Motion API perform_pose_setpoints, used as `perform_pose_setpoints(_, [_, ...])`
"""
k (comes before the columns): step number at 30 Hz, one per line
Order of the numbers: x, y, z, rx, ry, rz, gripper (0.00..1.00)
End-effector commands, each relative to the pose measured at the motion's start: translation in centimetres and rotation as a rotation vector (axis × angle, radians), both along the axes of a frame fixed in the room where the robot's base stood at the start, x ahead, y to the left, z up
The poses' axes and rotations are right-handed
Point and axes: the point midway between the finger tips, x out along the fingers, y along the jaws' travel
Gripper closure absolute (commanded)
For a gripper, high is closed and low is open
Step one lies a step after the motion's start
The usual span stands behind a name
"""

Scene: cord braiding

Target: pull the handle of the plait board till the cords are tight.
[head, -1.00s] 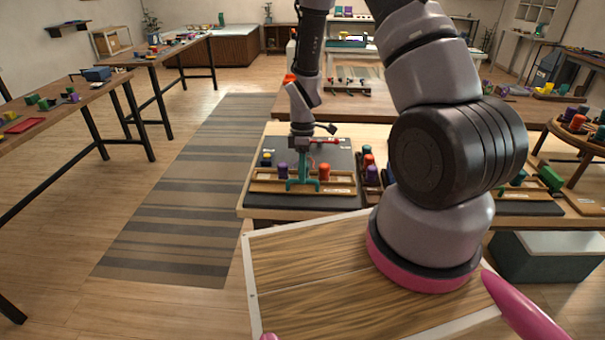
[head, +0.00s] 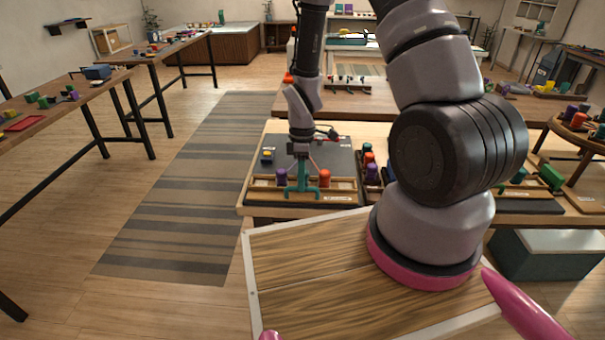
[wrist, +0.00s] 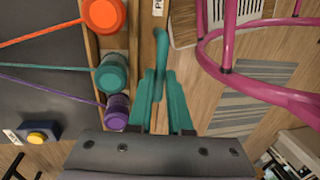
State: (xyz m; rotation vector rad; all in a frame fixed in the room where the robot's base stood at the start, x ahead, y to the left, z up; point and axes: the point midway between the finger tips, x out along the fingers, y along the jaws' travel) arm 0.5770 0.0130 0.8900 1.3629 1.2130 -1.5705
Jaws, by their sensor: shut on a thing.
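The plait board (head: 340,160) is a dark plate with a wooden front strip, lying on a bench in the head view. My gripper (head: 302,178) reaches down at its front edge, shut on the teal handle (wrist: 161,45). In the wrist view the teal fingers of my gripper (wrist: 161,85) stand on either side of the handle. An orange spool (wrist: 103,14), a teal spool (wrist: 110,73) and a purple spool (wrist: 117,111) stand beside it on the board.
A blue block with a yellow knob (head: 267,156) sits at the board's left back. More coloured spools (head: 370,165) stand just right of the board. A pink ring frame (wrist: 225,65) shows near the handle in the wrist view. Striped floor (head: 180,200) is open on the left.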

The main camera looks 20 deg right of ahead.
Motion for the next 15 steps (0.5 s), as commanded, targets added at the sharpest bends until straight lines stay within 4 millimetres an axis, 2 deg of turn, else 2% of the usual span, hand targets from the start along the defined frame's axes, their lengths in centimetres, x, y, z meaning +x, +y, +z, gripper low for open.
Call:
perform_pose_setpoints(9, [-0.6,0.18,-0.02,0.0,0.007,0.0,1.0])
perform_pose_setpoints(10, [-0.61,0.18,-0.02,0.0,0.007,0.0,0.71])
perform_pose_setpoints(11, [-0.61,0.18,-0.02,0.0,0.007,0.0,0.6])
perform_pose_setpoints(12, [-0.58,0.18,-0.02,0.0,0.006,0.0,0.53])
perform_pose_setpoints(15, [-0.51,0.15,-0.02,0.001,0.005,0.0,0.53])
